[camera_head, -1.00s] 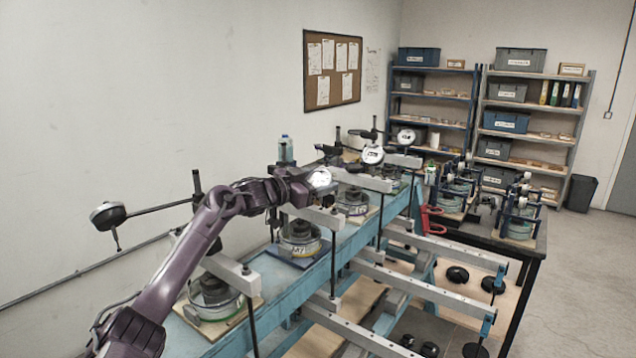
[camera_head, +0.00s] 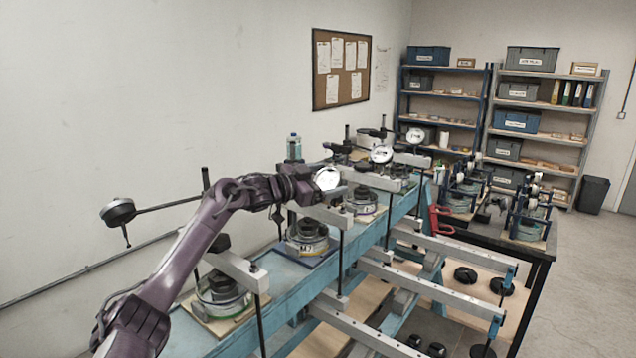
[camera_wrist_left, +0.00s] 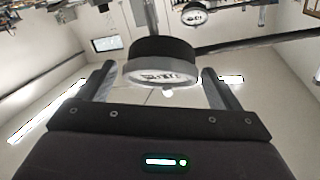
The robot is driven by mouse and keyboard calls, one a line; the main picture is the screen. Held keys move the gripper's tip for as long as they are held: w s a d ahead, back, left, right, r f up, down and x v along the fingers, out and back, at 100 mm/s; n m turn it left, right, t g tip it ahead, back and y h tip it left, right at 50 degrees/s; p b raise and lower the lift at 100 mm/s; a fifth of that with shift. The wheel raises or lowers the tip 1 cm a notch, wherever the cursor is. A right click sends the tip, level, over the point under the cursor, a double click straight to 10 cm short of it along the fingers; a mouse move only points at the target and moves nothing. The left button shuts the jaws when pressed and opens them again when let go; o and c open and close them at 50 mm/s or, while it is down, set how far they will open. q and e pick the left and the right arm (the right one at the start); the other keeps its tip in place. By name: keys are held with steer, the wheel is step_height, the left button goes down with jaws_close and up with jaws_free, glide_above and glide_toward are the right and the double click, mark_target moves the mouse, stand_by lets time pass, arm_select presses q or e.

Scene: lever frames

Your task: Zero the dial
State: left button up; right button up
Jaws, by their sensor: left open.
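A round dial gauge (camera_head: 327,178) with a white face stands at my left gripper (camera_head: 313,180), at the end of the purple arm. In the left wrist view the gauge (camera_wrist_left: 160,72) has a black body and a pale rim, and appears between the two spread fingers of my left gripper (camera_wrist_left: 158,68). The fingers are open, with gaps on both sides of the gauge. Its needle and scale are too small to read. More white-faced dials (camera_head: 380,153) stand farther along the bench. Another gauge (camera_head: 118,212) shows from its side at the left. My right gripper is not in view.
The blue bench frame (camera_head: 345,262) carries several round ring cells (camera_head: 306,236) under grey lever beams (camera_head: 345,329). A blue bottle (camera_head: 294,148) stands behind the gripper. A dark table (camera_head: 530,246) with small presses is at the right. Open floor lies beyond it.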

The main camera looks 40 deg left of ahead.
arm_select(q)
steer(key=b+v, duration=0.5)
steer(key=v, duration=0.2)
steer(key=shift+s, duration=0.2)
